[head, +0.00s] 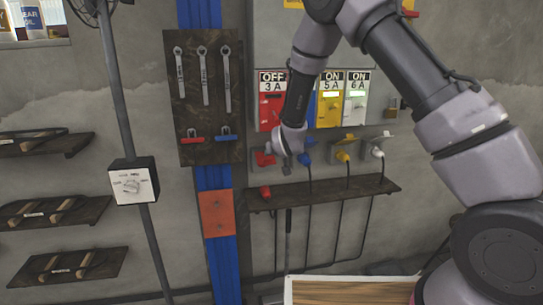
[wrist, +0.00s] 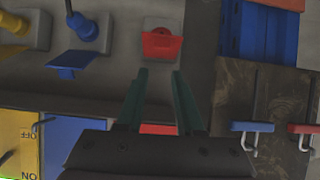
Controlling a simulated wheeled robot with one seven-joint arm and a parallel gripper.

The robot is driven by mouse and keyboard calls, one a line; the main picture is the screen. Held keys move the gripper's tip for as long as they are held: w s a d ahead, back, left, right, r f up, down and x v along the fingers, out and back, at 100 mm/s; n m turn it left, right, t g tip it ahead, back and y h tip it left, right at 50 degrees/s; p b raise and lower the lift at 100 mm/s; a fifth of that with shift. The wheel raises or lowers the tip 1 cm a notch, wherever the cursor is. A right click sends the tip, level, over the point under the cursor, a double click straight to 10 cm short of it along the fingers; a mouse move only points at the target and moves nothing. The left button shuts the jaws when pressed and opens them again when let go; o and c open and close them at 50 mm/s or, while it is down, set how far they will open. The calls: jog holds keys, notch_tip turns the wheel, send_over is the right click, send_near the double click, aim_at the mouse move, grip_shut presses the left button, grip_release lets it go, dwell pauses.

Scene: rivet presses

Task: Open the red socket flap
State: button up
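The red socket (head: 258,159) is on the wall below the red "OFF 3A" switch box (head: 271,108), at the left end of the socket row. In the wrist view its red flap (wrist: 162,46) is beyond my fingertips and appears tilted out, with a round red part showing beside it. My gripper (wrist: 160,72) is open and empty, its two dark green fingers pointing toward the flap with a gap before it. In the head view my gripper (head: 284,160) is just right of the red socket, partly hidden by its own wrist.
Blue (wrist: 70,60), yellow (head: 345,151) and white (head: 377,147) sockets with plugged cables sit to the right. A red plug (head: 265,192) lies on the shelf (head: 330,190) below. A wrench board (head: 205,95) and blue post (head: 211,180) stand to the left.

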notch_tip(320, 180, down, 3)
jog(key=shift+s+d+r+n+h, duration=0.2)
jog(key=shift+n+h, duration=0.1)
jog(key=shift+n, duration=0.2)
grip_shut()
jog(key=d+f+n+t+h, duration=0.1)
jog(key=d+f+n, duration=0.2)
jog(key=f+n, duration=0.55)
jog(key=d+f+n+t+h, duration=0.1)
jog(key=d+f+n+h, duration=0.15)
jog(key=f+n, duration=0.6)
jog(key=a+r+n+t+y, duration=0.3)
jog(key=a+r+n+y, duration=0.3)
jog(key=n, duration=1.2)
jog(key=f+x, duration=0.1)
jog(key=x, duration=0.8)
jog(key=shift+h, duration=0.25)
jog(key=shift+s+r, duration=0.15)
jog(key=shift+r, duration=0.9)
jog(key=shift+s+r, duration=0.2)
jog(key=shift+r, duration=0.9)
